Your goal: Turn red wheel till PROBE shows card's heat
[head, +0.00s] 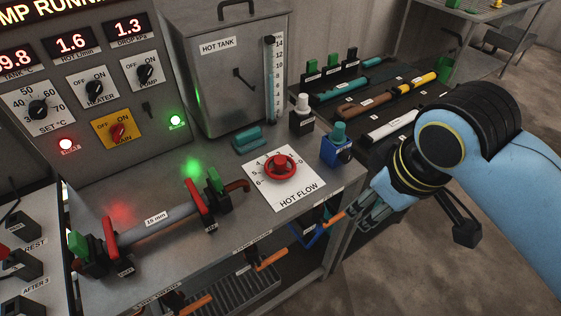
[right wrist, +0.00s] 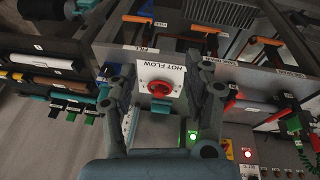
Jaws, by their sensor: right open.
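The red wheel (head: 281,167) sits on a white HOT FLOW dial plate (head: 297,193) with numbers around it, on the metal bench. My right gripper (head: 368,207) is to the right of the plate, apart from the wheel, over the bench's right edge. In the right wrist view the red wheel (right wrist: 160,89) appears between the two open fingers (right wrist: 160,105), farther off, with nothing held. The panel displays (head: 73,43) read 1.6 HOT L/min and 1.3 DROP kPa; the TANK °C one is cut off, ending 9.8. No PROBE readout or card can be made out. My left gripper is not in view.
The HOT TANK (head: 219,85) stands behind the wheel. A blue block with a teal knob (head: 338,145) is close right of the plate. A pipe with red levers (head: 160,222) lies left. A black tool tray (head: 370,90) is at back right. Orange-handled valves (head: 270,261) line the front.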

